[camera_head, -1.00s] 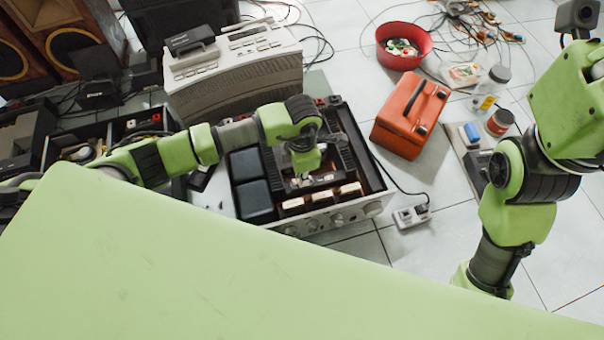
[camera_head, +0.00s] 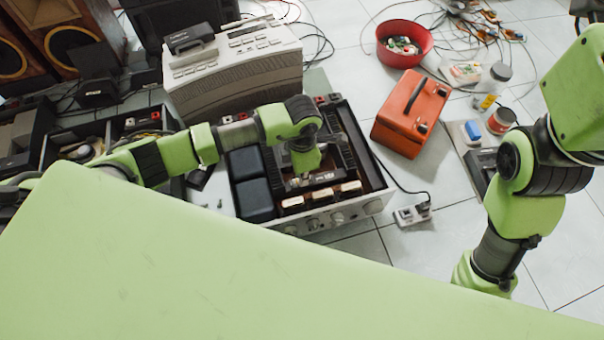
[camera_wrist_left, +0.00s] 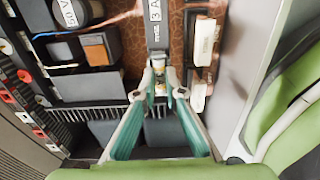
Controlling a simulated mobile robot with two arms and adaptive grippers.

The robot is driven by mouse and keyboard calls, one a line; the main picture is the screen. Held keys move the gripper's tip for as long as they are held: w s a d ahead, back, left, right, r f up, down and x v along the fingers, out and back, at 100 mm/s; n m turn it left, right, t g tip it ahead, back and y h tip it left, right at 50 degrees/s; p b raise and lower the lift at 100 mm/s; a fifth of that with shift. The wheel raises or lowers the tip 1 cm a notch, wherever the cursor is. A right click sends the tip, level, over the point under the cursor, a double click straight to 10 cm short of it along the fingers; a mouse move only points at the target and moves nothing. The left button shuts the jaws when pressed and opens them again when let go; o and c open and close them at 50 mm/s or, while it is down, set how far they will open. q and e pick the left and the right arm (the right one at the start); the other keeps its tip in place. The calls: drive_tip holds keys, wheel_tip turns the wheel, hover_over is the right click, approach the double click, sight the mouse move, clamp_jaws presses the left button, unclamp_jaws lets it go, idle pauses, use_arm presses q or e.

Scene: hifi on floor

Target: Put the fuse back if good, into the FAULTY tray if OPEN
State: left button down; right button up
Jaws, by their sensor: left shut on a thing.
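My left gripper (camera_head: 302,180) reaches down into the opened amplifier (camera_head: 318,220) in the head view. In the left wrist view its teal fingers (camera_wrist_left: 160,92) are shut on a small fuse (camera_wrist_left: 160,86), whose glass and metal show between the tips. The fuse is at the end of a dark labelled strip (camera_wrist_left: 155,30) inside the amplifier. I cannot tell whether it is seated or held just clear. No tray marked FAULTY can be made out. My right arm shows at the right, but its gripper is not in view.
A red toolbox (camera_head: 411,115), a red bowl (camera_head: 404,45) and a power strip (camera_head: 412,215) are on the tiled floor to the right. A grey device (camera_head: 235,70) stands behind the amplifier. A black cable runs beside the amplifier to the power strip.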

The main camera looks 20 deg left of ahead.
use_arm(q)
drive_tip(key=c, duration=2)
unclamp_jaws()
drive_tip(key=shift+c, duration=0.2)
wheel_tip(320, 180, up, 12)
drive_tip(key=shift+d, duration=0.1)
